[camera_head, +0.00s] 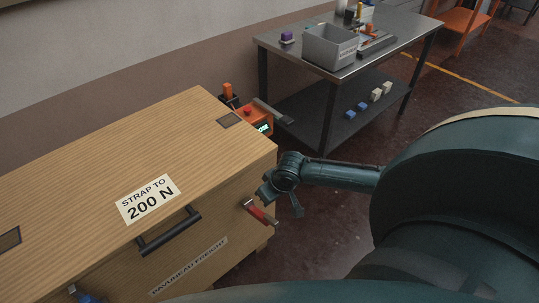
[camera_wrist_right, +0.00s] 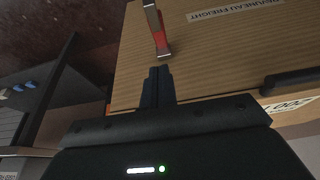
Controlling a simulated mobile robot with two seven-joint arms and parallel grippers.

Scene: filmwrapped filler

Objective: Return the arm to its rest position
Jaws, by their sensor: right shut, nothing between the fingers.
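My right arm (camera_head: 340,174) reaches in from the right in the head view, its wrist beside the near right corner of the wooden crate (camera_head: 75,160). My right gripper (camera_wrist_right: 158,72) is shut and empty in the wrist view, its fingers together and pointing toward the red-handled latch (camera_wrist_right: 160,40) on the crate's front face. A small gap shows between fingertips and latch there. In the head view the latch (camera_head: 260,213) lies just below the wrist. My left gripper is not in view.
The crate's lid is down, with a black handle (camera_head: 170,232) and a "STRAP TO 200 N" label (camera_head: 148,199). An orange device (camera_head: 257,120) stands behind the crate. A metal table (camera_head: 285,50) holds a grey bin (camera_head: 329,47). Open floor (camera_head: 345,218) lies right of the crate.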

